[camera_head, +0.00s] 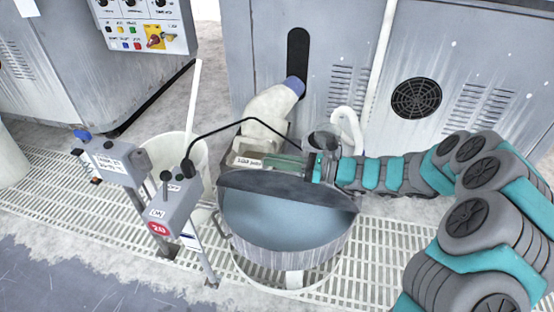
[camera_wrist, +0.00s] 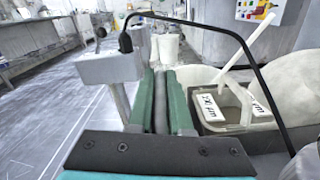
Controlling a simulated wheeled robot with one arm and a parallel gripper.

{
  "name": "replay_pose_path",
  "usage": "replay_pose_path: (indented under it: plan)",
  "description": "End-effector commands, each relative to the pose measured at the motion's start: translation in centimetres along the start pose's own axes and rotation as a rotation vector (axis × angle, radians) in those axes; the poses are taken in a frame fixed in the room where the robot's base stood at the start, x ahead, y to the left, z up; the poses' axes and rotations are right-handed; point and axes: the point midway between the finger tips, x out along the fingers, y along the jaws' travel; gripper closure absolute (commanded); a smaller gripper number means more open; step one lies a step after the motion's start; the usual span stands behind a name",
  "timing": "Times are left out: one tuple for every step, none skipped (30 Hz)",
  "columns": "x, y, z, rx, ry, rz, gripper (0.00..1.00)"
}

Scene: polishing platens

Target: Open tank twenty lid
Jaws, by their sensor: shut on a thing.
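Tank twenty (camera_head: 290,262) is a round grey tank with blue-grey liquid showing, beside a post box with a red "20" badge (camera_head: 159,227). A dark half-round lid (camera_head: 285,190) stands tilted along the tank's back side, and the front of the tank is uncovered. My gripper (camera_head: 278,162) reaches in from the right behind the lid. In the wrist view its two teal fingers (camera_wrist: 162,100) are closed on a grey bar, which I take as the lid's handle. The lid's back face and the exact grip are hidden in the head view.
A black bent cable (camera_head: 225,128) arches from the post box close to my gripper. A white bucket (camera_head: 178,150) stands left. Grey machine cabinets (camera_head: 420,50) close off the back.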

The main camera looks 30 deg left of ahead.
Motion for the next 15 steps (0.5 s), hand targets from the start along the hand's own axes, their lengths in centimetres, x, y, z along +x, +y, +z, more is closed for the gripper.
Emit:
replay_pose_path:
  plan:
    - [-0.04,-0.08,-0.31,0.002,0.005,-0.002,1.00]
    - [-0.05,-0.09,-0.31,0.002,0.005,-0.002,1.00]
    - [-0.05,-0.09,-0.31,0.002,0.005,-0.002,1.00]
    - [-0.05,-0.09,-0.32,0.002,0.005,-0.002,0.79]
    - [-0.05,-0.09,-0.30,0.002,0.004,-0.002,0.76]
    - [-0.05,-0.08,-0.28,0.002,0.004,-0.002,0.71]
    - [-0.05,-0.08,-0.25,0.002,0.004,-0.002,0.68]
    - [-0.05,-0.08,-0.24,0.001,0.003,-0.002,0.65]
    - [-0.04,-0.08,-0.21,0.001,0.003,-0.002,0.60]
    - [-0.04,-0.08,-0.20,0.001,0.003,-0.002,0.57]
    - [-0.04,-0.07,-0.19,0.001,0.003,-0.002,0.53]
    - [-0.04,-0.07,-0.17,0.001,0.002,-0.001,0.53]
    - [-0.04,-0.06,-0.15,0.001,0.002,-0.001,0.53]
    - [-0.04,-0.06,-0.14,0.001,0.002,-0.001,0.53]
    - [-0.03,-0.06,-0.13,0.001,0.002,-0.001,0.53]
